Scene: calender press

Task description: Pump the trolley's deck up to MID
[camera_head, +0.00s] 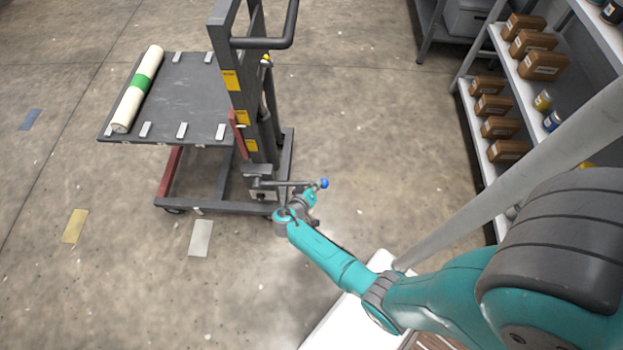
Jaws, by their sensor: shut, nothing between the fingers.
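The trolley has a dark grey deck (180,95) with small light blocks along its edges. An upright mast (235,85) stands on the deck's right side and carries several yellow labels, too small to read. A red piece (238,132) shows beside the mast near deck height, between the upper and lower labels. A grey lever (290,183) sticks out to the right from the mast's foot and ends in a blue knob (324,183). My gripper (313,201) is small in view, just below the knob, shut and empty. Whether it touches the lever cannot be told.
A cream roll with a green band (143,83) lies along the deck's left edge. Shelves (478,125) with brown boxes and tins stand at the right. A push handle (285,35) juts from the mast top.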

